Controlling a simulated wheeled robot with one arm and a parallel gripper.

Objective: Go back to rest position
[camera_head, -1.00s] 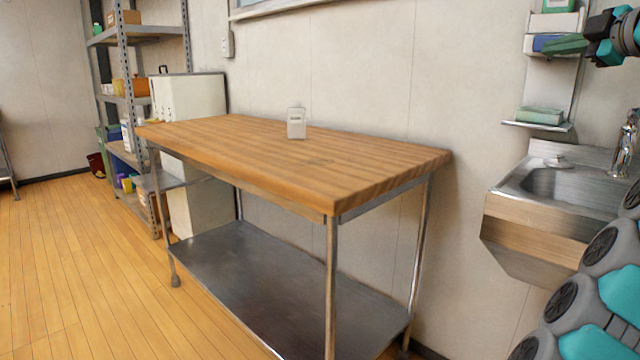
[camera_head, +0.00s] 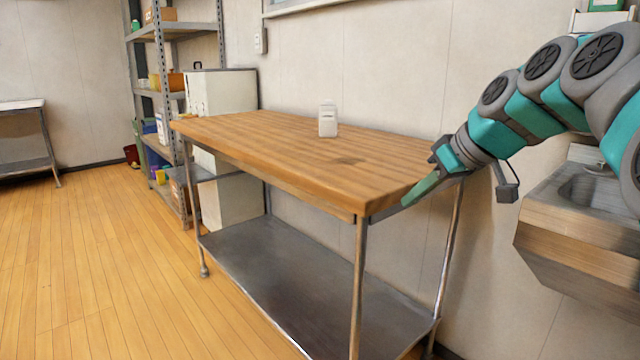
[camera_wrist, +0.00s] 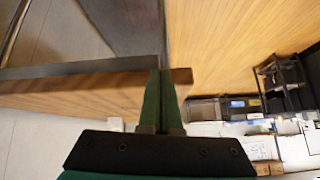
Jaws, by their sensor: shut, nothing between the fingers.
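My gripper (camera_head: 424,186) is at the right end of the wooden-topped table (camera_head: 280,152) in the head view, its fingers pointing down and left by the table's right corner. In the wrist view the two green fingers of my gripper (camera_wrist: 161,98) lie together, shut and empty. The table's wooden edge (camera_wrist: 70,92) runs behind the fingers there. I cannot tell whether the fingers touch the table.
A small white container (camera_head: 327,120) stands upright on the table near the wall. A metal sink (camera_head: 585,200) is at the right, below my arm. A shelf rack (camera_head: 160,95) and white cabinet (camera_head: 222,92) stand at the left. The wooden floor (camera_head: 95,260) at left is open.

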